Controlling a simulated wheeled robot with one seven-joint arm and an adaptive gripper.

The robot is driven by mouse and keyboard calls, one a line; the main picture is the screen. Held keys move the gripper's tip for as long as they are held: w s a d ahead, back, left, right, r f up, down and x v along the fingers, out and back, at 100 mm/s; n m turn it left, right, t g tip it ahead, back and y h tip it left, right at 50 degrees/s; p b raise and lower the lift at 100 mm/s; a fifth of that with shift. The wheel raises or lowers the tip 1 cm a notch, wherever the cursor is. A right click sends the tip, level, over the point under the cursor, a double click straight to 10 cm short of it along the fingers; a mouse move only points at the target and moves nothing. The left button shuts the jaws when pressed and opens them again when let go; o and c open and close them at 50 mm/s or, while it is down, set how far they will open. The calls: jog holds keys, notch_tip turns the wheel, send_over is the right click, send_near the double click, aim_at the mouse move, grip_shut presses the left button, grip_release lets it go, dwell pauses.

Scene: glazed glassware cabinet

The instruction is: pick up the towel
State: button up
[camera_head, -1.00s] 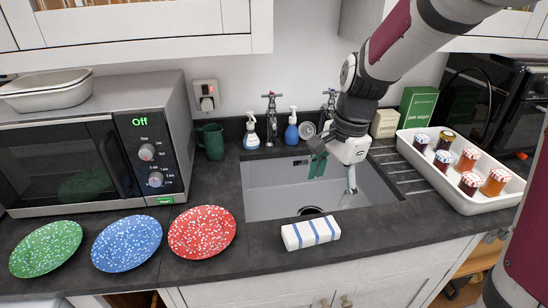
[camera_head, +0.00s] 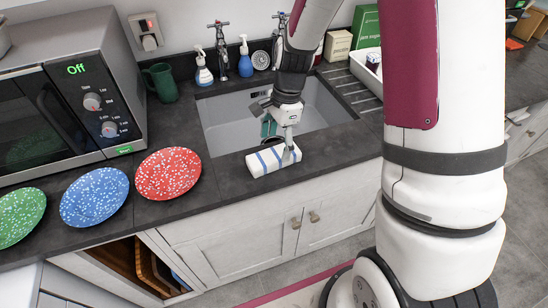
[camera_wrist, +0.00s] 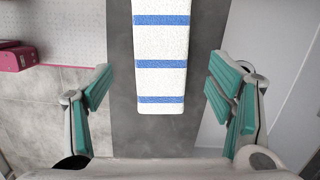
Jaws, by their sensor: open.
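The towel (camera_head: 266,163) is a white folded block with blue stripes, lying on the dark counter edge in front of the sink. In the wrist view the towel (camera_wrist: 161,60) reaches down from the top edge, between the lines of the two fingers. My gripper (camera_head: 290,150) is above the towel's right end in the head view and partly covers it. In the wrist view my gripper (camera_wrist: 168,92) is open, with one green-padded finger on each side of the towel and a gap on both sides. Nothing is held.
The sink (camera_head: 225,125) lies just behind the towel. Red (camera_head: 168,173), blue (camera_head: 94,197) and green plates lie to the left, before the microwave (camera_head: 75,95). A green mug (camera_head: 161,82) and soap bottles stand behind. The counter between towel and red plate is clear.

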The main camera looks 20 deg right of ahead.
aim_at(274, 154)
jog(key=f, duration=0.2)
jog(key=a+f, duration=0.1)
jog(key=f, duration=0.1)
jog(key=shift+f+p, duration=0.4)
jog(key=c, duration=1.3)
